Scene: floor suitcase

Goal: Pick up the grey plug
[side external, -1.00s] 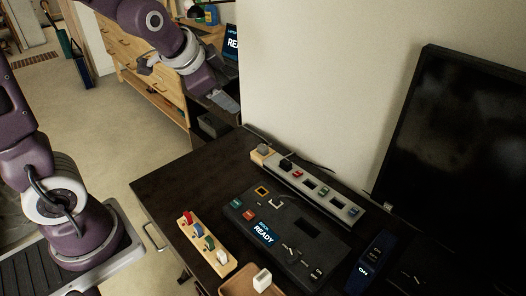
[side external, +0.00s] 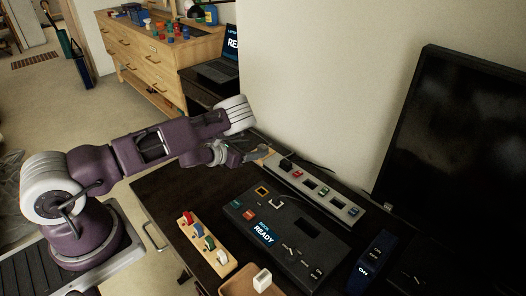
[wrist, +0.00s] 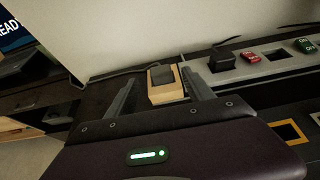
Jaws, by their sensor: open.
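The grey plug (wrist: 161,75) sits on the wooden end block (wrist: 167,98) of the power strip in the wrist view. My gripper (wrist: 159,80) is open and empty, with one finger on each side of the block and plug in that picture. I cannot tell whether the fingers touch them. In the side view my gripper (side external: 254,156) is at the left end of the strip (side external: 318,190) and hides the grey plug.
A black plug (wrist: 221,58) and red and green switches stand further along the strip. A dark panel (side external: 312,262) reading READY, a wooden rack (side external: 219,258) of coloured plugs and a tray (side external: 237,284) with a white plug (side external: 262,280) lie in front. The wall rises behind.

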